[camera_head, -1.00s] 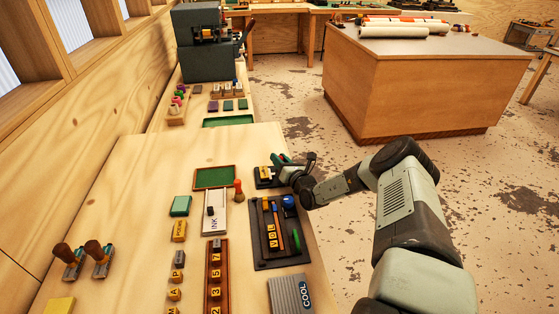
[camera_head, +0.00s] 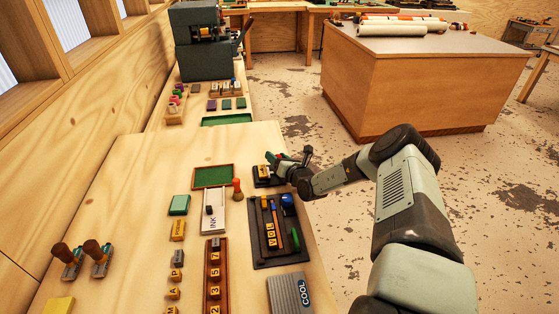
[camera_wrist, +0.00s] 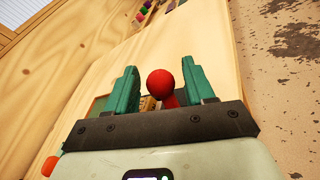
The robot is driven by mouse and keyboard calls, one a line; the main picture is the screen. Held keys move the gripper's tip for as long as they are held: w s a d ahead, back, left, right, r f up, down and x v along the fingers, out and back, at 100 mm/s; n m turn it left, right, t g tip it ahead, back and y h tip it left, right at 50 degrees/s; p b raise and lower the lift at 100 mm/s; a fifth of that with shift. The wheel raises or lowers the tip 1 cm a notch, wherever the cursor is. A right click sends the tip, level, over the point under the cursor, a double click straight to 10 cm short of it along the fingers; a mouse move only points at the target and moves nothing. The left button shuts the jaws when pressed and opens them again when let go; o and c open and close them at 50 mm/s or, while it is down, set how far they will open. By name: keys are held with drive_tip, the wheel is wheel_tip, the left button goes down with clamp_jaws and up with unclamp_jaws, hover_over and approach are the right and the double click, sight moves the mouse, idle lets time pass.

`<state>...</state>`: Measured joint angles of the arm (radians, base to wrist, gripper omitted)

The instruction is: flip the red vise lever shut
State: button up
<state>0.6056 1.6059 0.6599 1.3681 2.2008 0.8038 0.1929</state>
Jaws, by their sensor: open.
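The red lever (camera_wrist: 160,83) shows in the wrist view as a round red knob on a short red stem. It stands between my gripper's two green fingers (camera_wrist: 157,74), which are apart; I cannot tell whether either touches it. In the head view my gripper (camera_head: 283,161) is at the small dark vise (camera_head: 262,182) on the table's right edge. The vise holds yellow type blocks. My gripper hides much of the vise and lever there, so the lever's angle is unclear.
An orange-red handled tool (camera_head: 237,188) stands left of the vise, by a green tray (camera_head: 213,176). A dark tray (camera_head: 281,248) with tools and type lies in front of the vise. Open floor lies right of the table.

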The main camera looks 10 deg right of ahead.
drive_tip(key=v, duration=1)
drive_tip(key=shift+s+d, duration=0.1)
drive_tip(key=shift+s, duration=0.25)
drive_tip(key=s+a+r+n+g+y, duration=0.25)
drive_tip(key=a+r+n, duration=0.25)
drive_tip(key=r+n, duration=0.25)
drive_tip(key=s+a+r+n+g+y, duration=0.1)
drive_tip(key=a+r+n+g+y, duration=0.25)
drive_tip(key=a+r+n, duration=0.35)
drive_tip(key=s+a+r+n+g, duration=0.5)
drive_tip(key=s+r+n+g, duration=0.2)
drive_tip(key=s+r+n, duration=0.35)
drive_tip(key=s+d+r+n+h, duration=0.2)
drive_tip(key=s+r+n+h, duration=0.55)
drive_tip(key=s, duration=0.65)
drive_tip(key=s+d+r+n+t+h, duration=0.3)
drive_tip(key=s+d+r+n+h, duration=0.1)
drive_tip(key=s+d+r, duration=0.3)
drive_tip(key=s+d+n, duration=0.1)
drive_tip(key=s+d, duration=0.1)
drive_tip(key=s, duration=0.1)
drive_tip(key=shift+s+d+h, duration=0.3)
drive_tip(key=shift+h, duration=0.05)
drive_tip(key=shift+r, duration=0.1)
